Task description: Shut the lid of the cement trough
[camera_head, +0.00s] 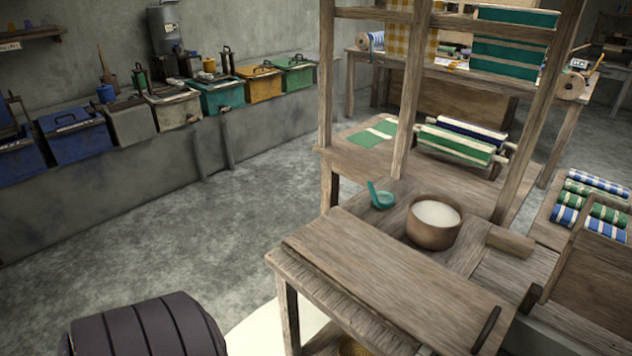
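A long grey cement ledge (160,175) runs along the left wall. Several coloured bins sit in a row on it: blue (80,145), plain grey (131,125), pale grey-green (175,108), teal (224,97), yellow (262,86) and green (297,77). Another blue bin (20,160) is cut by the left edge. The plain grey bin looks most like cement, but I cannot tell which is the trough. Dark lids or tops show on the bins; their exact open or shut state is too small to tell. Neither gripper is in view.
A wooden loom frame (410,90) and bench (390,275) fill the right. A wooden bowl (434,236) with white contents and a teal ladle (381,198) stand there. Open concrete floor (200,225) lies before the ledge. A dark ridged shape (145,328) fills the bottom left.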

